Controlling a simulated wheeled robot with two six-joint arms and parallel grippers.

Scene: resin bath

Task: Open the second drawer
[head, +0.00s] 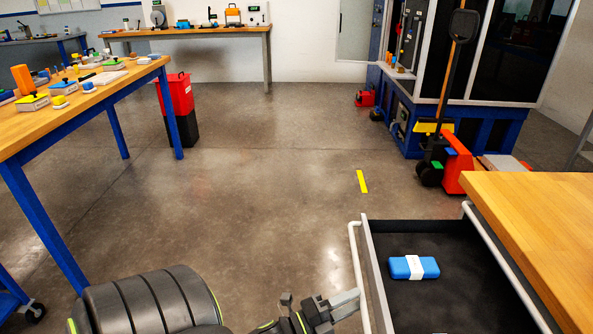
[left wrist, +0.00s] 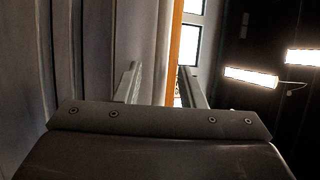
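A drawer (head: 376,290) with a dark lining stands pulled out from under a wooden worktop at the lower right in the head view. Its pale bar handle (head: 354,250) runs along the left side of its front. A blue case with a white band (head: 400,267) lies inside. Which drawer in the stack this is cannot be told. My left gripper (head: 346,304) is at the near part of the handle, its tips beside or touching the bar. In the left wrist view the left gripper's fingers (left wrist: 160,87) stand apart, with no clear object held between them. My right gripper is not in view.
The wooden worktop (head: 535,225) is at the right edge. A workbench (head: 130,77) with small parts stands at the left, with a red and black bin (head: 178,105) beside it. A red pallet truck (head: 455,160) stands beyond the drawer. The middle floor is clear around a yellow strip (head: 361,181).

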